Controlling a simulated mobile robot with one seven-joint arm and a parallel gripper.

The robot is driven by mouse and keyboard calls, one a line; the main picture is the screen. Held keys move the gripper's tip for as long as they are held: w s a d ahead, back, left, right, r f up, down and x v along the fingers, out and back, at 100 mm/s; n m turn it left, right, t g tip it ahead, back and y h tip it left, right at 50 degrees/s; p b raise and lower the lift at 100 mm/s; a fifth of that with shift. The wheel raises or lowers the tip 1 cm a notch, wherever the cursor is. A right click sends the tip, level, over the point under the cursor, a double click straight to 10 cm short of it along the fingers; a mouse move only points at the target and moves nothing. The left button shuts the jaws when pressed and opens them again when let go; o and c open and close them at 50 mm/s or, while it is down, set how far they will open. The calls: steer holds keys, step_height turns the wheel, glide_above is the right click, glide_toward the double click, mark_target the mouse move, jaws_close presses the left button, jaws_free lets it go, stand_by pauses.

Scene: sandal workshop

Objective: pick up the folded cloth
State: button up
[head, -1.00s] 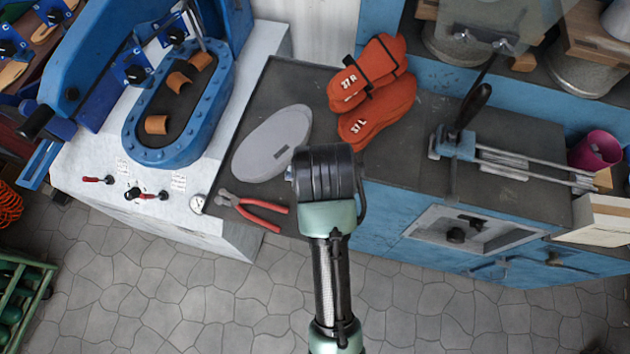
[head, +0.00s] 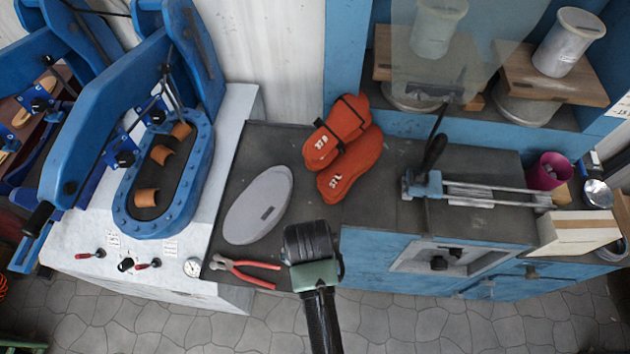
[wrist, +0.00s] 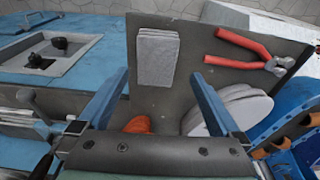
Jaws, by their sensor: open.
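The folded cloth (wrist: 157,56) is a grey, layered rectangle lying flat on the dark bench top, seen in the wrist view. It lies beyond my gripper's fingertips, roughly in line with the gap between them. My gripper (wrist: 160,82) has its two blue fingers spread wide, with nothing between them. In the head view my black wrist (head: 309,243) is over the bench's front edge; the cloth and fingers are hidden there.
Red-handled pliers (head: 245,270) and a grey oval pad (head: 257,205) lie left of my wrist. Orange foot forms (head: 345,150) lie behind it. A blue press (head: 165,185) stands left; a clamp with rails (head: 480,195) sits right.

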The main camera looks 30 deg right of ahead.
steer(key=shift+w+d+f+p, duration=0.1)
steer(key=shift+d+f+p, duration=0.1)
steer(key=shift+f, duration=1.05)
steer(key=shift+d+f+p, duration=0.1)
steer(key=shift+d+f, duration=0.05)
steer(key=shift+f, duration=1.1)
steer(key=shift+f, duration=0.25)
steer(key=c, duration=1.4)
step_height(320, 180, up, 11)
steer(key=shift+f, duration=0.2)
steer(key=shift+c, duration=0.2)
